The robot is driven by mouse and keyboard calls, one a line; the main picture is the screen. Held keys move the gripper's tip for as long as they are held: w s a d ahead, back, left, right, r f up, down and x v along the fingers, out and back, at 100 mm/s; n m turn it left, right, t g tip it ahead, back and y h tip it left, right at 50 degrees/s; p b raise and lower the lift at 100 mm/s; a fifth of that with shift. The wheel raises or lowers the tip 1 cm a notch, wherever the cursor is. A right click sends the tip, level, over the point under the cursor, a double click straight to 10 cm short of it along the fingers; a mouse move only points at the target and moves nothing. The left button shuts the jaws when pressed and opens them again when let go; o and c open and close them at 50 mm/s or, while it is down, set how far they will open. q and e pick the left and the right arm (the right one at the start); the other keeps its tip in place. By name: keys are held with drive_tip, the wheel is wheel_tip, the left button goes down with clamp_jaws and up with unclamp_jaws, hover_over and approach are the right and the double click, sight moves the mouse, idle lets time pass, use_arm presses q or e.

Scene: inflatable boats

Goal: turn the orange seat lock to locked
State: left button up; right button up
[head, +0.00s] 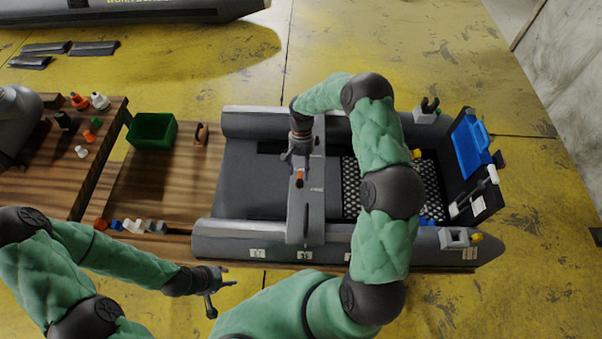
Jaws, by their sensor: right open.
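The orange seat lock (299,178) is a small orange knob on the grey bench seat (306,222) that spans the inflatable boat. It looks roughly in line with the seat's length, but its exact setting is too small to tell. My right gripper (297,163) points down just above and behind the lock, with its fingers apart and nothing seen between them. I cannot tell whether it touches the lock. My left gripper (221,293) is open and empty in front of the boat's near side tube, well away from the lock.
The grey boat (240,237) lies on a wooden platform. A green bin (152,130) and several small fittings are on the wood to the left. A blue box lid (471,148) stands at the right. My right arm arches over the boat.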

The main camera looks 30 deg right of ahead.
drive_tip(key=v, duration=0.9)
drive_tip(key=shift+r, duration=0.3)
